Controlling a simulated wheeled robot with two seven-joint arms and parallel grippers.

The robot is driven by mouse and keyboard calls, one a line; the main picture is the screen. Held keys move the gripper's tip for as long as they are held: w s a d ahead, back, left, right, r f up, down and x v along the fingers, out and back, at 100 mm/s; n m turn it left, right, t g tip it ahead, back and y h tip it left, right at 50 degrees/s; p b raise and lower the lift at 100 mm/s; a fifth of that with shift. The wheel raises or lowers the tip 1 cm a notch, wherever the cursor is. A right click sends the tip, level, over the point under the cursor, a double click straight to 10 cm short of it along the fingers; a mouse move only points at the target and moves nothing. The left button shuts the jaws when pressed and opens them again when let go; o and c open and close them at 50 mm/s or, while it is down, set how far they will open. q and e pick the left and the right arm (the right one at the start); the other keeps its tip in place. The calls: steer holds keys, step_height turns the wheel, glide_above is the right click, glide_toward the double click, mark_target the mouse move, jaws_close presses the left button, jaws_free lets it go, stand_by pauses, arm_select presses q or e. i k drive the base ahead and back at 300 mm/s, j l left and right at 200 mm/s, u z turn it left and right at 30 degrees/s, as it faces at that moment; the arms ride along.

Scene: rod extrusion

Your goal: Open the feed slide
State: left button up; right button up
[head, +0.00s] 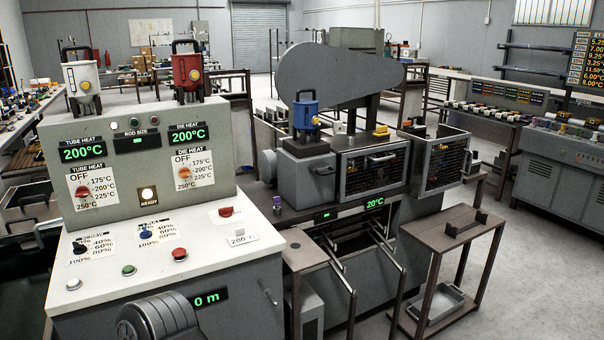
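The grey extrusion machine (365,215) stands in the middle of the head view. A blue canister (306,113) with a dark handle sits upright on a grey feed block (303,160) at its left end. A small handle (325,169) shows on the block's front. I cannot tell for certain which part is the feed slide or whether it is open. A white canister (82,80) and a red canister (187,72) stand on top of the control console (130,122) at left.
The console's sloping panel (230,240) carries knobs and buttons. A mesh guard (372,172) covers the machine's middle, with another mesh panel (443,165) to its right. A small brown table (452,226) stands at right. Bare floor (525,270) lies beyond it.

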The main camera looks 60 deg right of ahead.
mark_target(317, 169)
steer(key=z, duration=2.35)
steer(key=i+l, duration=0.55)
steer(key=l, duration=0.15)
steer(key=i+l, duration=0.5)
steer(key=l, duration=0.2)
steer(key=i+l+z, duration=0.1)
steer(key=i+l, duration=0.45)
steer(key=l, duration=0.2)
